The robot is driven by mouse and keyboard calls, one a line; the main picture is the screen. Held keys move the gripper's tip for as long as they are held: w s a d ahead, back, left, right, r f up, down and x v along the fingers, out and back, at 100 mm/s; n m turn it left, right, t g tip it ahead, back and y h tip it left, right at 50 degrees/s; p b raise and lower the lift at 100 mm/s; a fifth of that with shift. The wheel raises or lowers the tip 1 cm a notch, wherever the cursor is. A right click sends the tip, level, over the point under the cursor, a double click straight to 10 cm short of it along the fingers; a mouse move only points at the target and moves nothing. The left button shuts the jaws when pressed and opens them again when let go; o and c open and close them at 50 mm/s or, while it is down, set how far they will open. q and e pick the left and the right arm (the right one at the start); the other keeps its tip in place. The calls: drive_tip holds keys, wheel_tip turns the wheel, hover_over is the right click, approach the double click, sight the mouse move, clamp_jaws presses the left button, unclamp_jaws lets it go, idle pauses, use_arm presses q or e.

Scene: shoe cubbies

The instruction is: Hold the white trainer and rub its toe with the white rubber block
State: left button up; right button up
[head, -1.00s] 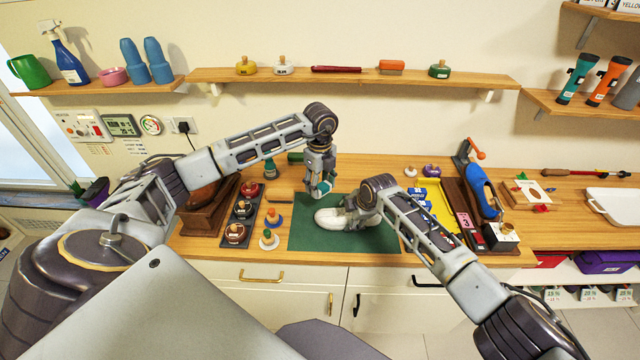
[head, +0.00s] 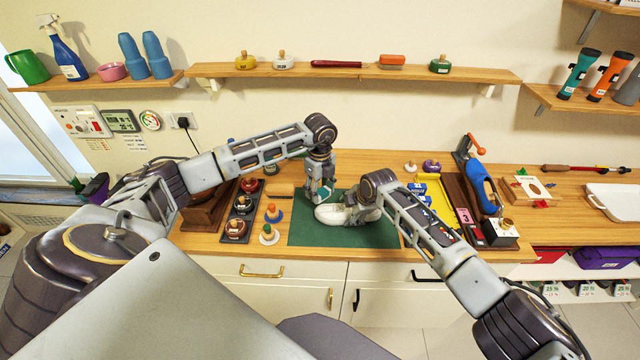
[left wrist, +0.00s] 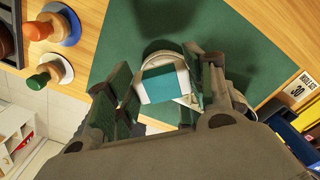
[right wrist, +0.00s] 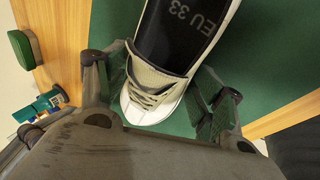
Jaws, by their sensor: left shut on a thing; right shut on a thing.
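In the left wrist view the block overlaps the trainer (left wrist: 160,49). I cannot tell whether they touch.
Several round-handled brushes and tins, such as a dark tin (head: 236,229), stand left of the mat. A yellow tray (head: 440,209) and a blue shoe on a stand (head: 481,190) are to the right. The front of the mat is clear.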

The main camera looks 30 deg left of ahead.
use_arm(q)
drive_tip(key=shift+f, duration=1.6)
use_arm(e)
drive_tip(key=shift+d+f, duration=0.1)
drive_tip(key=shift+f, duration=0.1)
use_arm(q)
drive_tip(key=shift+s+d+f, duration=0.15)
drive_tip(key=shift+s+d, duration=0.55)
drive_tip(key=shift+s, duration=0.25)
drive_tip(key=shift+s+d, duration=0.5)
drive_tip(key=shift+s, duration=0.25)
drive_tip(key=shift+w+a, duration=0.6)
drive_tip(key=shift+w, duration=0.3)
drive_tip(key=shift+w+a, duration=0.6)
drive_tip(key=shift+w, duration=0.3)
drive_tip(key=shift+s+r, duration=0.1)
drive_tip(key=shift+r, duration=3.95)
drive_tip(key=shift+f, duration=0.1)
use_arm(e)
drive_tip(key=o, duration=1.2)
drive_tip(key=shift+w, duration=0.1)
